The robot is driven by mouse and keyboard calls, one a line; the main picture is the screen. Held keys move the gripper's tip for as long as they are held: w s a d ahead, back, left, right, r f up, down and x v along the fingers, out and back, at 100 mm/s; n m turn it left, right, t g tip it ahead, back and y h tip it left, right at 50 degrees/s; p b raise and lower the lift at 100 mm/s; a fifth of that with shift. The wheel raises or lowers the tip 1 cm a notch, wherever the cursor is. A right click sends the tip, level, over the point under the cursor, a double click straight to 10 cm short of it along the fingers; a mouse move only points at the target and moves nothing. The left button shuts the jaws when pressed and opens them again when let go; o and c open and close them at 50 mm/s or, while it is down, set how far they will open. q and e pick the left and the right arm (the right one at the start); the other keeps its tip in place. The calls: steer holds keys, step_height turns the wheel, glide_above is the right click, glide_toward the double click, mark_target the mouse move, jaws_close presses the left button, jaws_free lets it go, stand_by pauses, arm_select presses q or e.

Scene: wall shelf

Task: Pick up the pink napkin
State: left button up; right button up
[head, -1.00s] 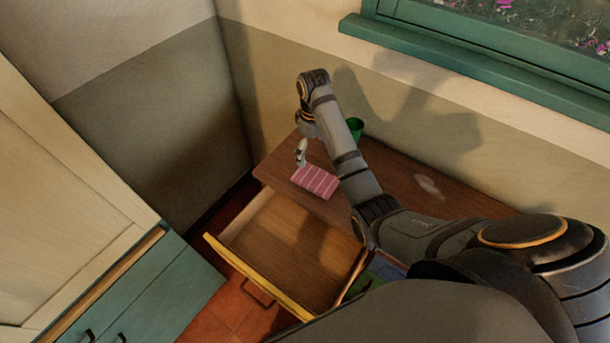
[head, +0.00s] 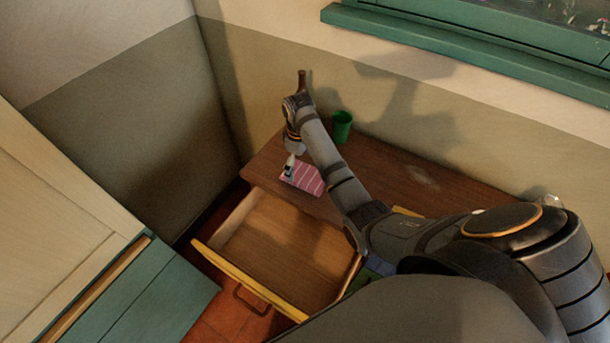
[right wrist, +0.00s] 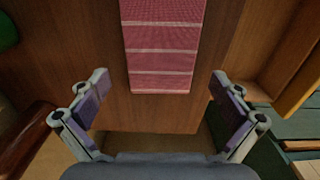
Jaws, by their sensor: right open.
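The pink napkin (head: 304,179) with pale stripes lies flat on the wooden top (head: 262,172) above an open drawer. It also shows in the right wrist view (right wrist: 162,50), running from the top edge down to between my fingertips. My right gripper (head: 289,168) is at the napkin's left end in the head view. In the right wrist view my right gripper (right wrist: 153,90) is wide open, one finger on each side of the napkin's near end, with nothing between the pads but wood and napkin. I cannot tell its height above the top. My left gripper is not in view.
A green cup (head: 342,126) stands behind my right arm near the wall. A brown bottle-like thing (head: 302,82) shows behind my wrist. The open drawer (head: 280,255) with a yellow front is empty. A teal cabinet (head: 150,290) stands at the left.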

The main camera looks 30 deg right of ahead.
mark_target(300, 172)
steer(key=shift+f, duration=1.65)
steer(key=c, duration=0.9)
steer(key=shift+r, duration=0.1)
